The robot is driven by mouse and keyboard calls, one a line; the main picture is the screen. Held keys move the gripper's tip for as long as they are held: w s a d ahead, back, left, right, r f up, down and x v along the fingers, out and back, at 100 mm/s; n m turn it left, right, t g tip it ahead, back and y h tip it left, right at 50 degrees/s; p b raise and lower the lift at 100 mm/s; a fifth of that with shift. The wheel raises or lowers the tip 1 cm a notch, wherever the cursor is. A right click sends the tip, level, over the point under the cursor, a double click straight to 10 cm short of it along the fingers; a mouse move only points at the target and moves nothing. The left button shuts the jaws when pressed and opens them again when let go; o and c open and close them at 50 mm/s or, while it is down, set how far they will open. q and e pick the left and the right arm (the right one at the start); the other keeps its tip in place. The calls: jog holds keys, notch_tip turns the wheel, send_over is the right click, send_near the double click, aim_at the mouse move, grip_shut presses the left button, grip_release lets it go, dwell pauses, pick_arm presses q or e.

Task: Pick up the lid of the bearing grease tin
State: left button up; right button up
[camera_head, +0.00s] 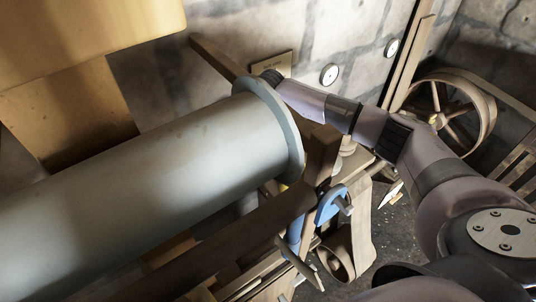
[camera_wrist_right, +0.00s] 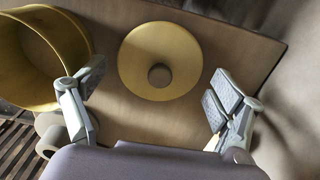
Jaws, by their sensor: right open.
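In the right wrist view, a round yellow lid (camera_wrist_right: 140,58) with a dark knob (camera_wrist_right: 160,75) at its centre lies flat on a brown board. The open yellow tin (camera_wrist_right: 75,50) stands to its left, cut off by the picture edge. My right gripper (camera_wrist_right: 157,82) is open and empty, with one finger on each side of the lid in the picture. I cannot tell its height above the lid. In the head view my right arm reaches behind the big grey cylinder, which hides its gripper, the lid and the tin. My left gripper is in neither view.
The flanged grey cylinder (camera_head: 150,175) fills the left of the head view. A blue clamp-like part (camera_head: 327,205) is below its flange. A spoked wheel (camera_head: 487,105) stands at the right by the stone wall. The board (camera_wrist_right: 245,50) is clear right of the lid.

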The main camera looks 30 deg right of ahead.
jog(key=shift+f, duration=0.5)
jog(key=shift+s, duration=0.1)
jog(key=c, duration=1)
jog(key=shift+f, duration=0.1)
jog(key=shift+c, duration=0.3)
